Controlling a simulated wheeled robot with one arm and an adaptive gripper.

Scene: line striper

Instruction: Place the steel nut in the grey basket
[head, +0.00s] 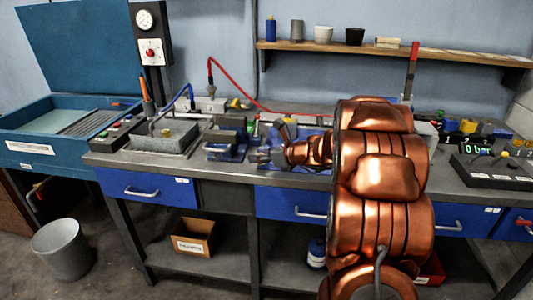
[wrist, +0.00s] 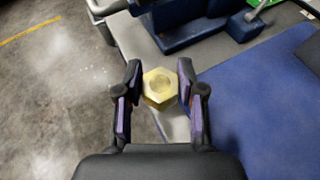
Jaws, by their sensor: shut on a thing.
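A brass-coloured hex nut (wrist: 160,86) sits between the two fingers of my gripper (wrist: 160,78) in the wrist view. The fingers are shut on it from left and right. No steel-grey nut is clear in either view. My gripper is above the bench's front edge, with floor to its left and a blue surface to its right. In the head view my copper-coloured arm reaches over the bench and hides much of its middle, and I cannot make out the fingers clearly. A grey round basket (head: 62,250) stands on the floor at the lower left, left of the bench.
A blue parts washer (head: 60,135) stands at left. A cardboard box (head: 194,237) sits on the lower shelf. Floor around the basket is mostly clear.

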